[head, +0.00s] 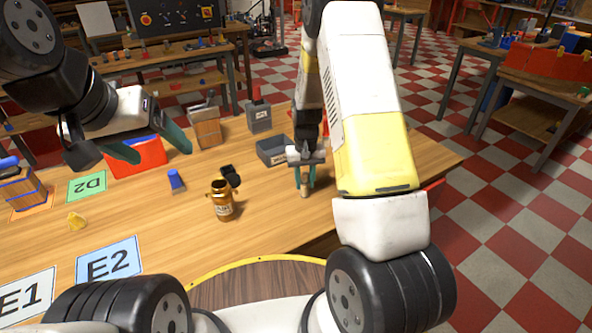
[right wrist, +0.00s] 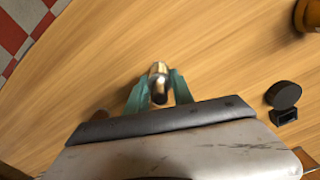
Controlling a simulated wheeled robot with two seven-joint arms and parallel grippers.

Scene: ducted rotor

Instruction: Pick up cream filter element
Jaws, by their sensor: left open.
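The cream filter element (head: 304,190) is a small upright, pale tan cylinder at the right part of the wooden table. My right gripper (head: 305,177) is over it, pointing down, with its teal fingers on either side. In the right wrist view the filter element (right wrist: 158,78) looks shiny and sits between the fingertips (right wrist: 160,82), which appear to be shut on it. Whether its lower end touches the table is unclear. My left gripper (head: 157,150) is open and empty, above the table at the left, in front of the red bin.
A red bin (head: 137,160), a blue piece (head: 176,182) and a yellow piece (head: 76,221) are further left. The table's right end is clear.

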